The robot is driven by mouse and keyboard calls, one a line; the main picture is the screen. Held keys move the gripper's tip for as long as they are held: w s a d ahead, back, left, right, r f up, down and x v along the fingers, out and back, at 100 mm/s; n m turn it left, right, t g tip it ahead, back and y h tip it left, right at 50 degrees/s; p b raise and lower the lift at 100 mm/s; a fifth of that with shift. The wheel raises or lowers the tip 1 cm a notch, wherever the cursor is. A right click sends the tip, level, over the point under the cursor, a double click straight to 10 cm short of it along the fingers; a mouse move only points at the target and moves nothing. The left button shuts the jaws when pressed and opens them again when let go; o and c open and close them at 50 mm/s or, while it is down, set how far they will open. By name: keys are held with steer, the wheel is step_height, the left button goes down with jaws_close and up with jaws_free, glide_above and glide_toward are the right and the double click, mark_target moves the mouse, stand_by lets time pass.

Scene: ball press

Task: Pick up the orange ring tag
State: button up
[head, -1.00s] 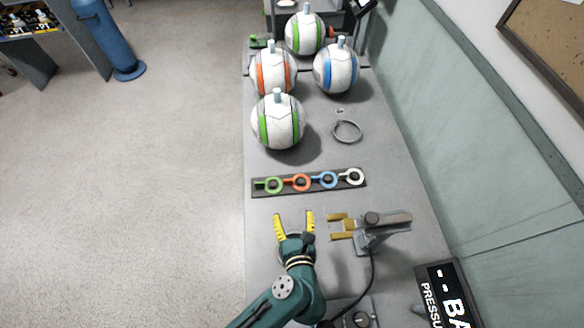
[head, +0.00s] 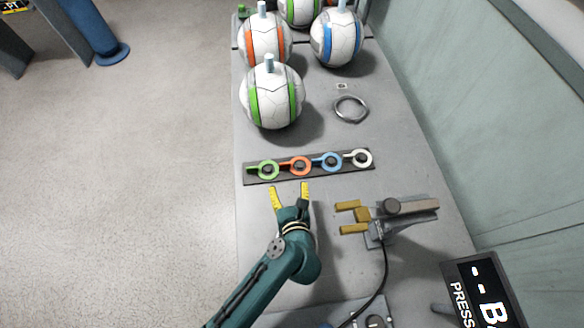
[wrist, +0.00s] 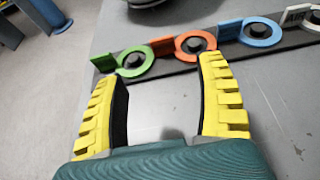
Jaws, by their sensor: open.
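The orange ring tag (head: 300,166) sits around a dark peg on a black rack (head: 250,179), second from the left. A green tag (head: 268,169) is to its left, a blue tag (head: 330,161) and a white tag (head: 361,158) to its right. My gripper (head: 290,190) is open and empty, just in front of the rack. In the wrist view, the orange tag (wrist: 195,46) lies beyond the right fingertip of my gripper (wrist: 162,72), and the green tag (wrist: 135,62) lies beyond the gap between the fingers. No contact with a tag shows.
A clamp-like device with brass prongs (head: 352,217) stands right of my gripper. Several white balls with coloured stripes (head: 272,96) and a metal ring (head: 351,108) lie behind the rack. A display (head: 484,293) is at the bottom right. The table's left edge is close to the rack.

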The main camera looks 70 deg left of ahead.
mark_target(285, 165)
steer(key=b+x, duration=0.1)
steer(key=x, duration=0.5)
steer(key=shift+a+f+b, duration=0.25)
steer(key=shift+a+b, duration=0.05)
steer(key=shift+b, duration=0.05)
steer(key=b+x, duration=0.2)
steer(key=x, duration=0.3)
steer(key=shift+w+a+b, duration=0.1)
steer(key=shift+w+b, duration=0.15)
steer(key=shift+b, duration=0.15)
steer(key=c, duration=1)
